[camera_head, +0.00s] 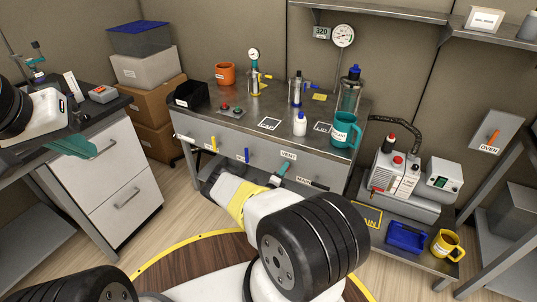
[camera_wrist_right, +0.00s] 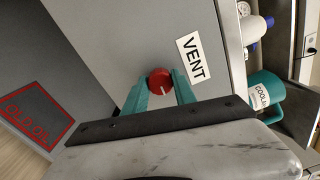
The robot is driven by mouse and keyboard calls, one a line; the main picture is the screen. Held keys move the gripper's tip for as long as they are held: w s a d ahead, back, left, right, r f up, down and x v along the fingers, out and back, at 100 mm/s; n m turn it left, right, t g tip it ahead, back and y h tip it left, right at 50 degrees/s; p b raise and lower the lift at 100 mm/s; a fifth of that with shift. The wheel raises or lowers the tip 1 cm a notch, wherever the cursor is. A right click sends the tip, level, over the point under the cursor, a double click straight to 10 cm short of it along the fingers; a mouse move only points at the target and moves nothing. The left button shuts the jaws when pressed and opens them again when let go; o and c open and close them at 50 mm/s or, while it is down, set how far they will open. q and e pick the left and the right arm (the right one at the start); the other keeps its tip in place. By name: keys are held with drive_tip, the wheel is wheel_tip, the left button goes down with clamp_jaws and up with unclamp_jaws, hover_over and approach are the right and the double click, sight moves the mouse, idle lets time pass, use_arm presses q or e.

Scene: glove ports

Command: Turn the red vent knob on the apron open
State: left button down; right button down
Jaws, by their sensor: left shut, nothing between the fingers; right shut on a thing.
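The red vent knob (camera_wrist_right: 160,79) sits on the grey apron (camera_head: 226,153), beside the white VENT label (camera_wrist_right: 194,58), which also shows in the head view (camera_head: 289,155). A white line on the knob points toward the lower right in the right wrist view. My right gripper (camera_wrist_right: 161,88) is shut on the knob, one teal finger on each side. In the head view this gripper (camera_head: 281,170) reaches the apron just below the VENT label, and the knob is hidden there. My left gripper (camera_head: 72,145) is shut and empty, near the left bench.
The bench top above the apron holds a teal coolant mug (camera_head: 344,131), a white bottle (camera_head: 300,124), an orange mug (camera_head: 225,74) and gauges. Yellow (camera_head: 213,143) and blue (camera_head: 246,155) handles stick out from the apron to the left. A pump (camera_head: 396,170) stands at the right.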

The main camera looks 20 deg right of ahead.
drive_tip(key=c, duration=1)
unclamp_jaws()
drive_tip(key=v, duration=0.8)
